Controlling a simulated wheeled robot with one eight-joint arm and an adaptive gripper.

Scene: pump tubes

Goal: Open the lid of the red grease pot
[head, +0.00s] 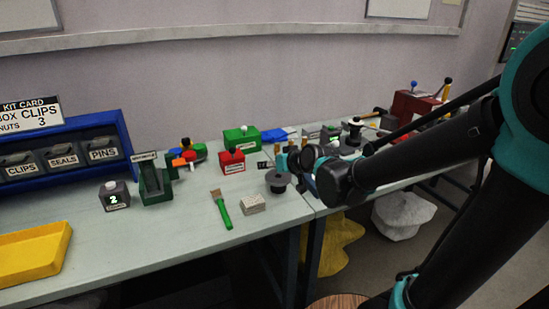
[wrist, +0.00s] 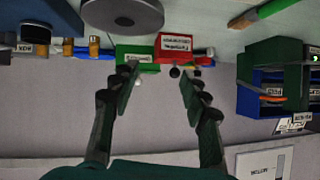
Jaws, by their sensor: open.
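The red grease pot (head: 231,164) stands on the table, a small red box with a white label and a black knob on top. Its lid looks shut. In the wrist view, which is upside down, the red pot (wrist: 172,50) is beyond my gripper (wrist: 158,77), its black knob showing near the right finger. My gripper is open, with nothing between its fingers, and apart from the pot. In the head view my wrist and arm mostly hide the gripper, to the right of the pot.
A green box (head: 241,139) with a white knob stands behind the red pot. A dark round spool (head: 278,181), a pale block (head: 253,204) and a green-handled brush (head: 222,209) lie in front. A dark green stand (head: 155,182) is to the left.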

